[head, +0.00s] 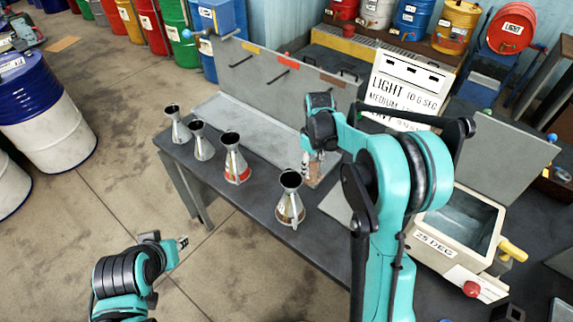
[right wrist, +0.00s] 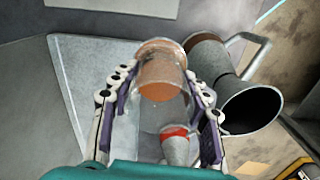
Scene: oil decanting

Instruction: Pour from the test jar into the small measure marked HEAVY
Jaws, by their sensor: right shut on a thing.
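My right gripper (right wrist: 160,115) is shut on the test jar (right wrist: 160,85), a clear glass jar with orange-brown colour towards its far end. In the head view the right gripper (head: 318,150) and jar (head: 312,172) are over the table, right of the conical metal measures. The nearest measure (head: 290,206) has a dark yellow-brown band and an open top. A second measure (head: 236,166) has a red band. Two more measures (head: 203,146) (head: 179,131) stand further left. I cannot read HEAVY on any of them. My left gripper (head: 182,243) is over the floor, away from the table; its fingers are too small to judge.
A sign (head: 403,92) reading LIGHT and MEDIUM stands behind my right arm, which partly covers it. A bath box marked 25 DEG (head: 433,246) sits at the right. Drums line the back.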

